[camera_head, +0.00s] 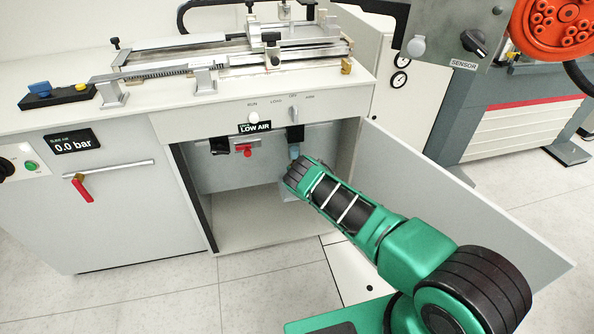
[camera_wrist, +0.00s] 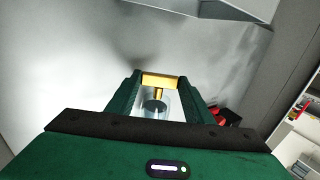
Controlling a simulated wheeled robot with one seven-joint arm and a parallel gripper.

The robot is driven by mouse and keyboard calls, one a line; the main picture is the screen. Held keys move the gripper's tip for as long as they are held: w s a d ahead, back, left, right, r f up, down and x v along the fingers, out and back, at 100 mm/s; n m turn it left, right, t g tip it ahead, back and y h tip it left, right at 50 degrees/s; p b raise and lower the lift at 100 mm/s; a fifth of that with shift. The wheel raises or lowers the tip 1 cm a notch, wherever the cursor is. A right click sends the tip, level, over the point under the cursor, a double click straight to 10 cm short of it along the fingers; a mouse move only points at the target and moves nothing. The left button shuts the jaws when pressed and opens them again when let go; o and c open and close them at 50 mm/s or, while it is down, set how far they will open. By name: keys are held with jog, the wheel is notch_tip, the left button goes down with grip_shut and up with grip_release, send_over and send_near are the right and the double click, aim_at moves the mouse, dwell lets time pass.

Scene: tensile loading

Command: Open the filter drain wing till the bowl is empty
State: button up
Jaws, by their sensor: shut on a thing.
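The brass drain wing (camera_wrist: 161,79) shows in the wrist view, with a short brass stem below it in the picture. My gripper (camera_wrist: 160,82) is shut on the wing, with a green finger on each side. Behind the stem is the clear filter bowl (camera_wrist: 146,106), with a dark round shape in it; I cannot tell how much liquid it holds. In the head view my arm reaches into the open cabinet, and its wrist hides the wing and fingers. A pale blue part of the filter (camera_head: 294,152) shows just above my wrist, under a dark block.
The cabinet door (camera_head: 460,205) stands open to the right of my arm. A red valve handle (camera_head: 243,150) hangs inside the cabinet, left of the filter. A "LOW AIR" sign (camera_head: 255,127) is on the front panel. A display (camera_head: 73,141) at left reads 0.0 bar.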

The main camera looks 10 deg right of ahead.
jog(key=shift+d+f+n+g+y, duration=0.1)
jog(key=shift+d+n+g+y, duration=0.1)
jog(key=shift+n+g+y, duration=0.5)
jog(key=shift+d+f+n+g+y, duration=0.15)
jog(key=shift+n+g+y, duration=0.3)
jog(key=shift+y, duration=0.35)
jog(key=shift+d+n, duration=0.1)
jog(key=shift+n, duration=0.15)
jog(key=o, duration=1.1)
jog(key=shift+r, duration=0.1)
jog(key=shift+c, duration=0.2)
jog(key=shift+w, duration=0.15)
jog(key=shift+r, duration=0.15)
